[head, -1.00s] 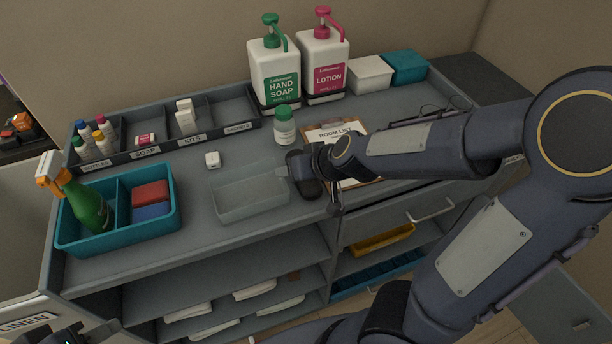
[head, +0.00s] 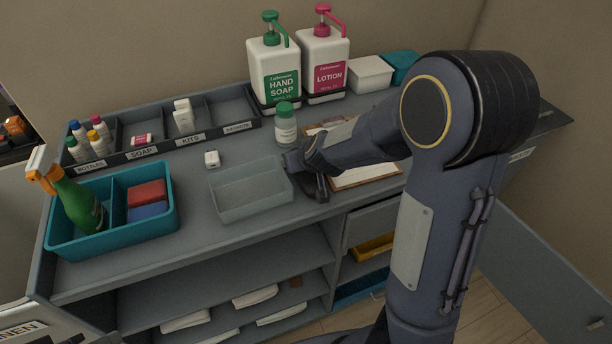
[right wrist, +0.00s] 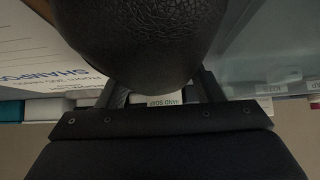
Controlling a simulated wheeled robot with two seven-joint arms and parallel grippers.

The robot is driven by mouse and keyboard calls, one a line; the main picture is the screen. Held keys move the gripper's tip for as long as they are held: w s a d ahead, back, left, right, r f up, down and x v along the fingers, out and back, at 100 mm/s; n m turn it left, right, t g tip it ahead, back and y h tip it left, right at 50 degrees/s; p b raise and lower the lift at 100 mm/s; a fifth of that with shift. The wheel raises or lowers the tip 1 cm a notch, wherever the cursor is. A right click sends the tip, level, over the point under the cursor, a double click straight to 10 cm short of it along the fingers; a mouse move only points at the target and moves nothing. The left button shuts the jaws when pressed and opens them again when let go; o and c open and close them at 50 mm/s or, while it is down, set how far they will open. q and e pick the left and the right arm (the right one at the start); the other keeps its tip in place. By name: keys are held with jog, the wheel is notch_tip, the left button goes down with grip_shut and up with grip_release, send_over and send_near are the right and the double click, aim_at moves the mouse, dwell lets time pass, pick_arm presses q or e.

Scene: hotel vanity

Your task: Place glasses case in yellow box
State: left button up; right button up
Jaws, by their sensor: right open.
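The black glasses case (head: 315,187) lies on the vanity top, just right of a clear grey tray. In the right wrist view the case (right wrist: 140,35) is a large dark leathery shape in front of the jaws. My right gripper (head: 303,163) is at the case, its jaws open (right wrist: 163,92) with the case's end at or between them; contact is unclear. My right forearm hides part of the case. The yellow box (head: 374,246) sits in a lower compartment on the right, partly hidden by my right arm. My left gripper is not in view.
The clear tray (head: 250,193) is close left of the case, and a clipboard (head: 368,175) is close right. A green-capped bottle (head: 286,125) stands behind. A teal caddy (head: 112,208) is at left. A blue bin (head: 360,287) is below the yellow box.

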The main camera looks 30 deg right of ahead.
jog(key=c, duration=0.7)
jog(key=shift+r, duration=0.1)
jog(key=shift+r+p, duration=0.55)
notch_tip(320, 180, up, 3)
jog(key=shift+f+p, duration=0.1)
jog(key=shift+p, duration=1.05)
jog(key=p+v, duration=0.1)
jog(key=v, duration=0.1)
jog(key=a+p+v, duration=0.1)
jog(key=p+v, duration=0.3)
jog(key=v, duration=0.1)
jog(key=shift+w+a+r, duration=0.15)
jog(key=shift+w+r, duration=0.2)
jog(key=shift+s+a+r+p, duration=0.45)
jog(key=shift+s+r, duration=0.1)
jog(key=shift+s, duration=1)
jog(key=shift+s+a+r+p, duration=0.35)
jog(key=shift+s+r, duration=0.2)
jog(key=shift+s, duration=0.95)
jog(key=shift+s+a+r+p, duration=0.35)
jog(key=shift+s+a+r, duration=0.2)
jog(key=shift+s, duration=1)
